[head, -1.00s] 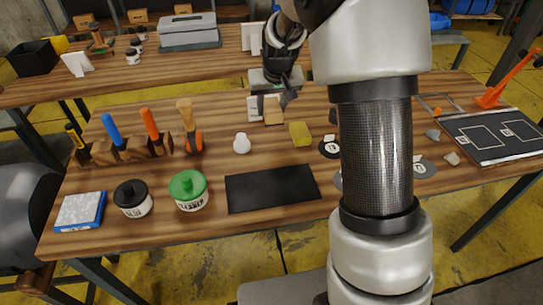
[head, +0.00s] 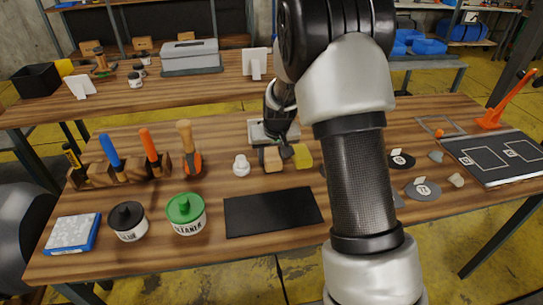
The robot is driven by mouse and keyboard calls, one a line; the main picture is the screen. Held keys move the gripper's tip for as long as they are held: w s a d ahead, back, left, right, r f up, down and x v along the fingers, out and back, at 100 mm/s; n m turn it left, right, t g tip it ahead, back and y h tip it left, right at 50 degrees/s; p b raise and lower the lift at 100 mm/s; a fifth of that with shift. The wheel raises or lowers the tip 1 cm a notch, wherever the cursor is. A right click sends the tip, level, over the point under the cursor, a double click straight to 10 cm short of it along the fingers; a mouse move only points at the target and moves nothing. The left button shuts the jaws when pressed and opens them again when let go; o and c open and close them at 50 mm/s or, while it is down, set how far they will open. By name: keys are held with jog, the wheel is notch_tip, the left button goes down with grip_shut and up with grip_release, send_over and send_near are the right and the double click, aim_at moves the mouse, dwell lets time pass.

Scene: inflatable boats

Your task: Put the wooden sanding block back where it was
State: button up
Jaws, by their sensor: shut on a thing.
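The wooden sanding block (head: 272,160) is a small light-tan block in the head view. It is between the white knobbed piece (head: 241,166) and the yellow sponge (head: 303,156). My gripper (head: 272,153) is shut on it from above and behind, with dark fingers at its sides. The block is at or just above the wooden table (head: 140,222); I cannot tell whether its underside touches. My wrist and arm hide part of the table to the right of the sponge.
A black mat (head: 273,212) lies in front of the block. A white tray-like object (head: 262,133) is just behind my gripper. A rack of tools (head: 100,174), a black-lidded jar (head: 129,221) and a green-lidded jar (head: 186,213) stand left. Grey discs (head: 422,190) lie right.

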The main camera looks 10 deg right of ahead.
jog(key=shift+f, duration=0.1)
jog(key=shift+f, duration=0.15)
jog(key=o, duration=0.9)
